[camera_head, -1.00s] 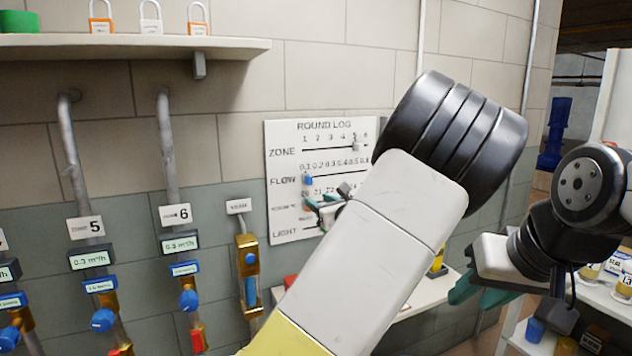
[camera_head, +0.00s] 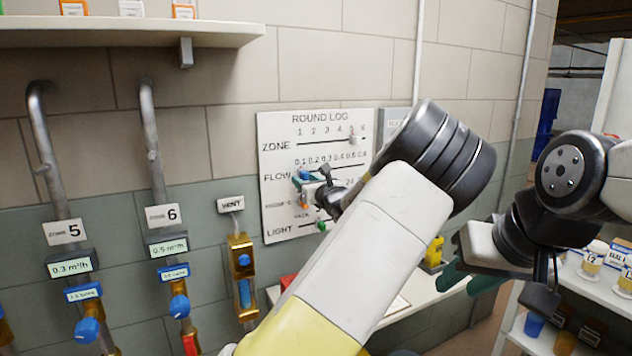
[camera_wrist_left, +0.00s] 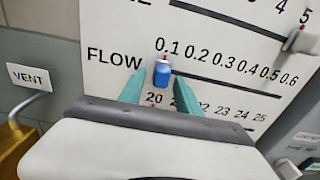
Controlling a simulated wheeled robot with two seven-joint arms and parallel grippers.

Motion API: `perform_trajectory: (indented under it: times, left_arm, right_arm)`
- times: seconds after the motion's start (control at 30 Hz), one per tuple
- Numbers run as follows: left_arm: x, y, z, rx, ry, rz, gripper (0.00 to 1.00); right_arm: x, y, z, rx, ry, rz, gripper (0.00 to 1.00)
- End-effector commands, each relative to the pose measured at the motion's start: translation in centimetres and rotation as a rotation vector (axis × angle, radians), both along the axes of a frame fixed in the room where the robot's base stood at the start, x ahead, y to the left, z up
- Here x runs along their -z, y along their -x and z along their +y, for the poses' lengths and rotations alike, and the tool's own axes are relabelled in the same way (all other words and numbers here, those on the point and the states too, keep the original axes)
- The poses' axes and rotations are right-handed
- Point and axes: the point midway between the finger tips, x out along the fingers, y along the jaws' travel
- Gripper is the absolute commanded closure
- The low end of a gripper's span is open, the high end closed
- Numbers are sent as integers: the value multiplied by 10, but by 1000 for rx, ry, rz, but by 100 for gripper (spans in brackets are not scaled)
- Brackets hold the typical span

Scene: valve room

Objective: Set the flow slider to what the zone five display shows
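The round log board (camera_head: 275,135) hangs on the wall. Its blue flow slider (camera_head: 305,174) sits at the 0.1 end of the FLOW track; it also shows in the left wrist view (camera_wrist_left: 162,73). The zone five display (camera_head: 70,263) reads 0.3 m³/h, below the ZONE 5 sign (camera_head: 64,232). My left gripper (camera_head: 308,184) is at the flow slider. In the left wrist view its teal fingers (camera_wrist_left: 160,85) are apart, one on each side of the slider; contact is unclear. My right gripper (camera_head: 470,278) hangs away from the board at the right, its fingers partly hidden.
The grey zone slider (camera_head: 352,135) is near 5, and the green light slider (camera_head: 321,225) sits low on the board. Gauges with blue knobs (camera_head: 88,329) stand at the left. A white shelf (camera_head: 130,33) juts out above. A bench (camera_head: 425,292) lies below the board.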

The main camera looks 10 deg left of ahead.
Motion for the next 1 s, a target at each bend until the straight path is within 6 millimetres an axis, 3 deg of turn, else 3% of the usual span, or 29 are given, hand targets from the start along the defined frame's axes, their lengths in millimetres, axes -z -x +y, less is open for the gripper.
perform_trajectory:
  times: [0.23,0.43,1.0]
  left_arm:
    - [0,-1,1,0,0,0,60]
    - [0,-1,1,0,0,0,99]
    - [0,-1,0,0,0,0,100]
  right_arm:
    - [0,0,0,0,0,0,64]
    - [0,0,0,0,0,0,64]
    - [0,0,0,0,0,0,64]
